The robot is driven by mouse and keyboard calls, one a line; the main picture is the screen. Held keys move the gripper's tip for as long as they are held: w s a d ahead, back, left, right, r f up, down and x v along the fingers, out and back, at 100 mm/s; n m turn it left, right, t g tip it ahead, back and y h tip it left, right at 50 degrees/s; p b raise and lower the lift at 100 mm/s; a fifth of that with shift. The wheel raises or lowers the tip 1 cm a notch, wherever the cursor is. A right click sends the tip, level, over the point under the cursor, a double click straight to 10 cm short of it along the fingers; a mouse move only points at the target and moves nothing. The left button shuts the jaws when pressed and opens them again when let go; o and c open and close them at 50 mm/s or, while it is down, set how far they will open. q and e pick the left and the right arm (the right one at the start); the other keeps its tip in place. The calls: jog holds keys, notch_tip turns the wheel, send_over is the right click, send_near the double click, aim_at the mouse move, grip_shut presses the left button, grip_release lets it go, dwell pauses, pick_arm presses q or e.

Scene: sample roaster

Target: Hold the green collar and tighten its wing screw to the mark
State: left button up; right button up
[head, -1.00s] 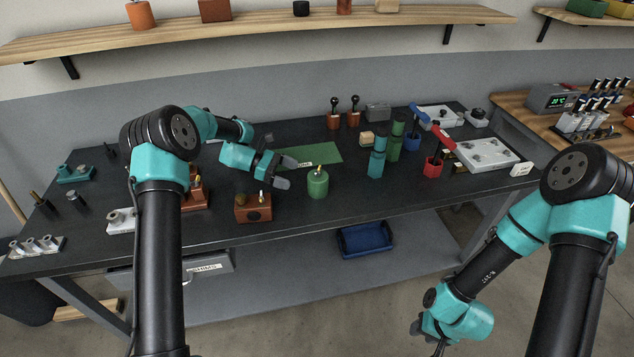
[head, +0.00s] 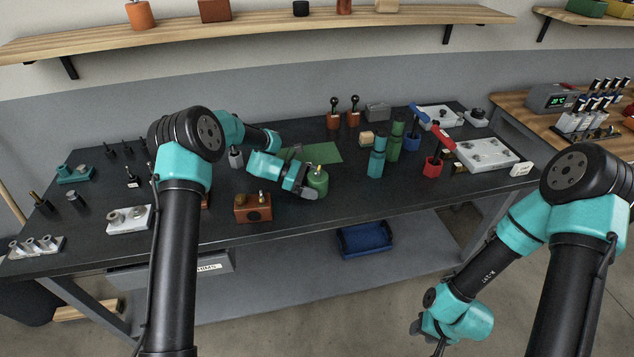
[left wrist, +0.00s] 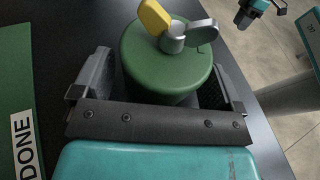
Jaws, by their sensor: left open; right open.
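The green collar (head: 319,181) is a short green cylinder standing on the dark bench. In the left wrist view the collar (left wrist: 166,68) carries a wing screw (left wrist: 174,36) on top, with one yellow wing and one grey wing. My left gripper (head: 312,186) is at the collar, and in the left wrist view its open fingers (left wrist: 158,84) stand on either side of the body. I cannot tell whether either finger touches it. The mark on the collar is not clear to me. My right gripper (head: 428,331) is open and empty, low in front of the bench.
A green mat (head: 322,152) lies behind the collar, and a DONE label (left wrist: 28,145) shows on it in the left wrist view. A brown wooden block (head: 253,208) stands left of the collar. Teal (head: 376,158) and green cylinders stand to the right.

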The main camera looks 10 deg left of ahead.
pick_arm(q)
jog(key=c, duration=0.8)
jog(key=o, duration=0.9)
jog(key=shift+r, duration=0.3)
jog(key=c, duration=1.1)
